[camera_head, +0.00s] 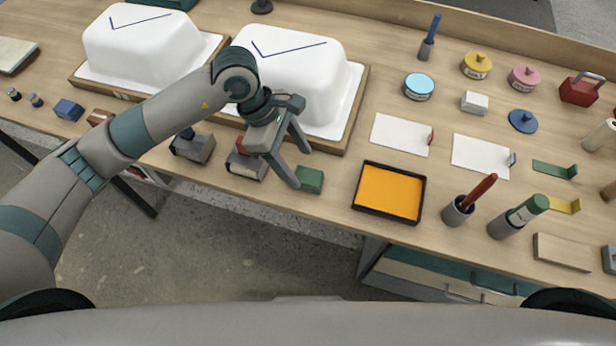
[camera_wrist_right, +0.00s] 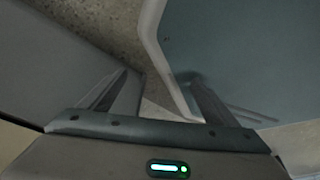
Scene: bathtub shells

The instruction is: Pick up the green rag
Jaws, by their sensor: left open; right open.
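The green rag (camera_head: 311,181) looks like a small dark green folded block. It lies near the front edge of the workbench, left of the orange tray, in the head view. My left gripper (camera_head: 301,168) is open beside and above the rag. One fingertip shows at the rag's left edge and the other behind it; I cannot tell whether they touch it. Nothing shows held between the fingers. My right gripper (camera_wrist_right: 155,88) is open and empty in the right wrist view, away from the rag.
Left of the rag are a grey block tool (camera_head: 246,163) and another one (camera_head: 193,147). The orange tray (camera_head: 390,192) is to the right. A white tub shell (camera_head: 290,70) on a wooden base (camera_head: 358,100) stands behind. A cup with a red-handled tool (camera_head: 458,210) is farther right.

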